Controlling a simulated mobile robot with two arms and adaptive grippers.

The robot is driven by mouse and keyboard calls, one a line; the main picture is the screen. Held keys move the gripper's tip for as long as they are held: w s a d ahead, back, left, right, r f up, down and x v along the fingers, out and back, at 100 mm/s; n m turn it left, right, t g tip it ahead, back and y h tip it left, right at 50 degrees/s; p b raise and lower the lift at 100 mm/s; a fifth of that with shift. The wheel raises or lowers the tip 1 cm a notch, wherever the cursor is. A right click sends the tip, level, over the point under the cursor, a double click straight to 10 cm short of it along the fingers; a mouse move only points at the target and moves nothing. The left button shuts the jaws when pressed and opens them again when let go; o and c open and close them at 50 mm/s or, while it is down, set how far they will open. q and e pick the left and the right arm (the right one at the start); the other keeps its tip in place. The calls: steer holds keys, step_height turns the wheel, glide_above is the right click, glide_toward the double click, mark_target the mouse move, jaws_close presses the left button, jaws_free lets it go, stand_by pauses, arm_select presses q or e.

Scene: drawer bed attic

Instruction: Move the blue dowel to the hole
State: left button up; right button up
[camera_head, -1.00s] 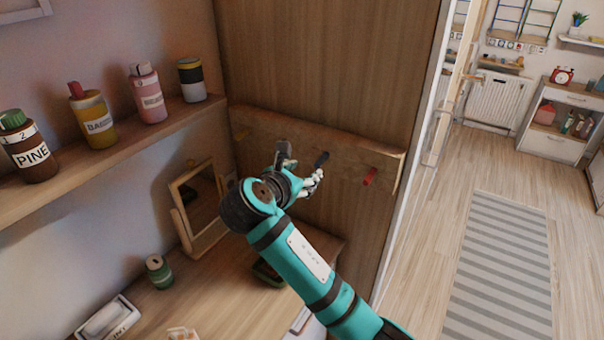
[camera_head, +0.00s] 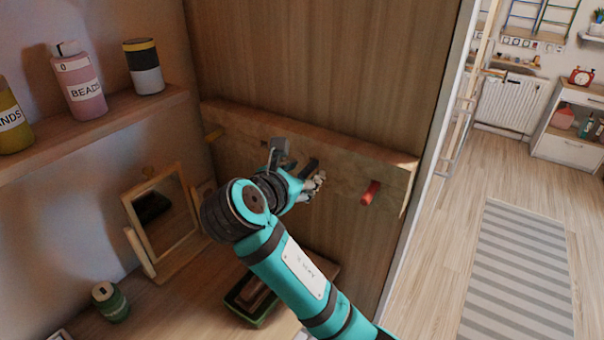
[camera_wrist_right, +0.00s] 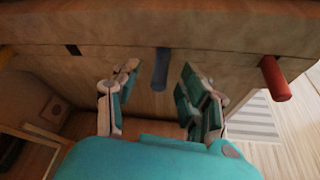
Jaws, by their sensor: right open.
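The blue dowel (camera_wrist_right: 160,68) sticks out of the wooden board (camera_wrist_right: 215,42) in the right wrist view. In the head view the blue dowel (camera_head: 311,166) looks dark and is partly hidden by my right gripper. My right gripper (camera_head: 318,180) is open in front of the board. In the right wrist view its fingers (camera_wrist_right: 160,92) stand on either side of the dowel, with gaps to both. An empty dark square hole (camera_wrist_right: 73,50) is in the board left of the dowel. My left gripper is not in view.
A red dowel (camera_head: 370,193) sticks out to the right of the blue one, and a yellow dowel (camera_head: 213,136) at the board's left end. Below are a desk with a mirror (camera_head: 165,222), a green can (camera_head: 110,302) and a dark tray (camera_head: 252,296). A shelf with bottles (camera_head: 80,88) is at left.

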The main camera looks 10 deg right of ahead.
steer(key=shift+w, duration=0.1)
steer(key=shift+s+r, duration=0.1)
steer(key=shift+s, duration=0.1)
steer(key=shift+c, duration=0.3)
jaws_close()
